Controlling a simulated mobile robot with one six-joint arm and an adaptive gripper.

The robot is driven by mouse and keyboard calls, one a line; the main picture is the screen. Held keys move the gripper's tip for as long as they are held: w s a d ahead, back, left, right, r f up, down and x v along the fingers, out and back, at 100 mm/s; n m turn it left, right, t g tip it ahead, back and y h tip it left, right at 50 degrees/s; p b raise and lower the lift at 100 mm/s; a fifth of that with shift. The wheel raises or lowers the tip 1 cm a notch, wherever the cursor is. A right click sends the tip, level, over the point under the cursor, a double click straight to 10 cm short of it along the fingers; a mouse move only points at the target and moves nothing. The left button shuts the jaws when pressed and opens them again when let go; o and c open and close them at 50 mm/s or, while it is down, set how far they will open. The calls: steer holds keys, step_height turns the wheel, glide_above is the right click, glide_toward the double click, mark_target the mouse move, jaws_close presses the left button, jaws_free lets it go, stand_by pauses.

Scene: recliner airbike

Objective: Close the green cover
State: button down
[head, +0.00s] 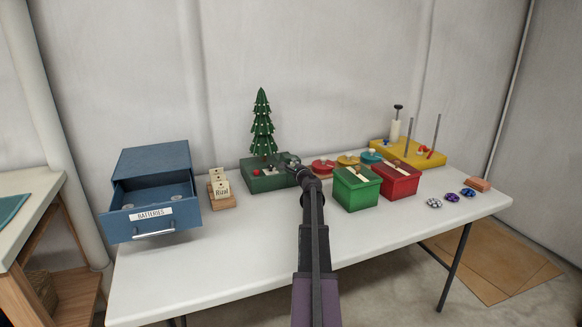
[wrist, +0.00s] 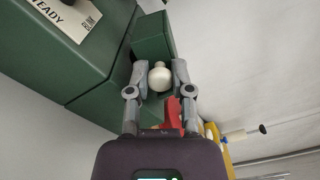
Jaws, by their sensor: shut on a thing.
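The green base (head: 262,180) of a small Christmas tree stands at the back middle of the table. Its label, reading STEADY and BLINK, shows in the wrist view (wrist: 72,14). A green cover (wrist: 153,36) with a round cream knob (wrist: 160,77) shows beside the base in the wrist view. My gripper (head: 292,162) is at the right end of the base in the head view. In the wrist view, its two fingers (wrist: 159,76) are shut on the cream knob. My arm and gripper hide most of the cover in the head view, and I cannot tell how far open it stands.
Green (head: 357,190) and red (head: 397,181) boxes stand close to the right of my arm. Red, yellow and teal round pieces lie behind them. A yellow board with posts (head: 428,155) is at the back right. An open blue batteries drawer (head: 150,219) is at the left. The table's front middle is clear.

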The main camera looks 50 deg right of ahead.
steer(key=shift+w+a, duration=0.2)
steer(key=shift+w, duration=0.1)
steer(key=shift+c, duration=2.4)
jaws_free()
steer(key=shift+s+d, duration=0.1)
steer(key=shift+d, duration=0.05)
steer(key=shift+s, duration=0.15)
steer(key=shift+s, duration=0.35)
steer(key=v, duration=0.7)
steer(key=shift+a, duration=0.3)
steer(key=shift+w, duration=0.15)
